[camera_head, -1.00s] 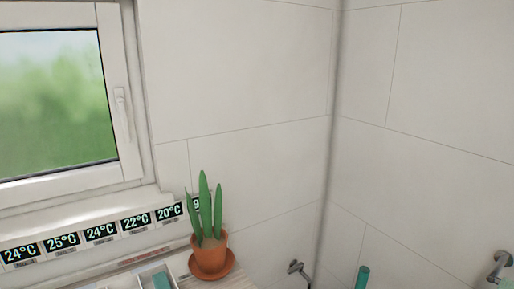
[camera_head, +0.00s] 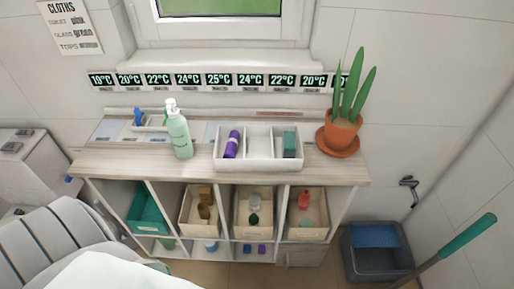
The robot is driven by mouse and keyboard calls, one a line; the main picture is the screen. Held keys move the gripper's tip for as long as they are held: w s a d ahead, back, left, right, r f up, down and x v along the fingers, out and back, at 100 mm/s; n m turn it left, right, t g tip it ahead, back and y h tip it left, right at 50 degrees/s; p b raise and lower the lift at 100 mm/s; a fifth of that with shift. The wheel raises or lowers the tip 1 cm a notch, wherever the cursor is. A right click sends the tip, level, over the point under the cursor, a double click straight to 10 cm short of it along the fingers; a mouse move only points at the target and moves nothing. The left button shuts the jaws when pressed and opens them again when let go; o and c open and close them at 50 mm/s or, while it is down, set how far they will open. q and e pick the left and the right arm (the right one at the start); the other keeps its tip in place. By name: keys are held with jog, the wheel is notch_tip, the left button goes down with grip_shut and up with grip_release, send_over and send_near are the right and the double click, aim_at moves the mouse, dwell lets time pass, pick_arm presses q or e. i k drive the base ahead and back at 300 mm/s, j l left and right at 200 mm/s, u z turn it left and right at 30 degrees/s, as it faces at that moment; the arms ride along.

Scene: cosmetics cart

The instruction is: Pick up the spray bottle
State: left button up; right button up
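The spray bottle (camera_head: 179,136), pale green with a white pump head, stands upright on the wooden top of the shelf unit (camera_head: 105,163), left of the middle. It stands apart from the white divided tray to its right. Neither of my grippers shows in the head view.
The white tray (camera_head: 258,165) holds a purple item (camera_head: 232,144) and a teal item (camera_head: 289,143). A potted plant (camera_head: 341,132) stands at the right end of the top. A grey bucket (camera_head: 378,262) and a teal-handled stick (camera_head: 462,238) are at lower right.

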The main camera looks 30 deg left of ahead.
aim_at(176, 124)
jog(key=j+u, duration=0.1)
jog(key=u, duration=0.3)
jog(key=j+u, duration=0.1)
jog(key=u, duration=0.25)
jog(key=i+u, duration=0.1)
jog(key=u, duration=0.3)
jog(key=j+u, duration=0.15)
jog(key=u, duration=0.25)
jog(key=k+l+u, duration=0.1)
jog(key=k+l, duration=0.1)
jog(key=k, duration=0.1)
